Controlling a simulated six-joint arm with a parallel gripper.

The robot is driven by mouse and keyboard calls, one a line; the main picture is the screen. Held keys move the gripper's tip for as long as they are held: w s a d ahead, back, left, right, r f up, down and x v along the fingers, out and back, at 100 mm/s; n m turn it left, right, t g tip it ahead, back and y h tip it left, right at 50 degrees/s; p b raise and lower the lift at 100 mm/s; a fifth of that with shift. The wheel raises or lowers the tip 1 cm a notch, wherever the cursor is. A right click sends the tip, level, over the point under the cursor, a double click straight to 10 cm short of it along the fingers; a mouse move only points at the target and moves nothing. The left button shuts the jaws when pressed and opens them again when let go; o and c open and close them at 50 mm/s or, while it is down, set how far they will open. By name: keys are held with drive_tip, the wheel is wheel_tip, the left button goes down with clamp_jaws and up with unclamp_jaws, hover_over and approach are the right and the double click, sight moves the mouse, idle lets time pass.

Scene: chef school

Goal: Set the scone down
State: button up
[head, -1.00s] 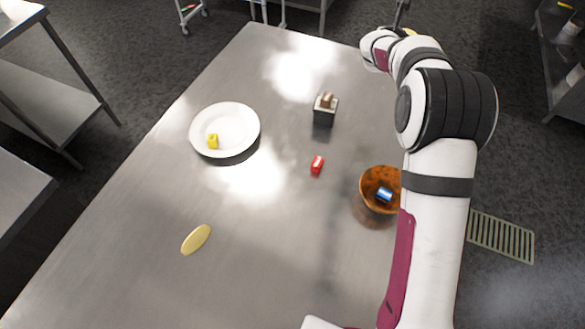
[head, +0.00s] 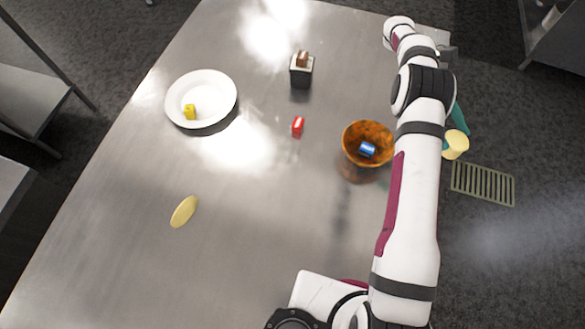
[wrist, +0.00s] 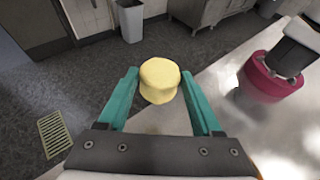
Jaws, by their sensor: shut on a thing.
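The scone, a pale yellow rounded piece with a flat top, is held between the two teal fingers of my gripper (wrist: 159,82) in the wrist view. In the head view the scone (head: 456,142) shows at the right of my arm, at the tip of the teal fingers (head: 459,122). There it appears over the floor side of the table's right edge. My gripper is shut on it, and nothing lies under it that I can make out. My arm hides part of the gripper in the head view.
The front middle is bare.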

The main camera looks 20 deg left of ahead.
drive_tip(key=s+a+m+g+y, duration=0.4)
drive_tip(key=s+a+m+y, duration=0.4)
drive_tip(key=s+m+y, duration=0.45)
drive_tip(key=s+a+r+m+t+y, duration=0.1)
drive_tip(key=a+r+m+t+y, duration=0.7)
drive_tip(key=a+r+m+y, duration=0.25)
wheel_tip(320, 180, down, 10)
drive_tip(key=shift+g, duration=0.3)
drive_tip(key=a+f, duration=0.2)
drive_tip(key=a, duration=0.2)
drive_tip(key=s+a+f, duration=0.1)
drive_tip(key=a+f, duration=0.4)
drive_tip(key=a, duration=0.2)
drive_tip(key=shift+s+a+f, duration=0.15)
drive_tip(key=shift+s+a, duration=0.15)
drive_tip(key=shift+s, duration=0.05)
drive_tip(key=shift+a+f, duration=0.15)
drive_tip(key=shift+f, duration=0.95)
drive_tip(key=shift+a+f, duration=0.15)
drive_tip(key=shift+f, duration=0.9)
drive_tip(key=shift+f, duration=0.1)
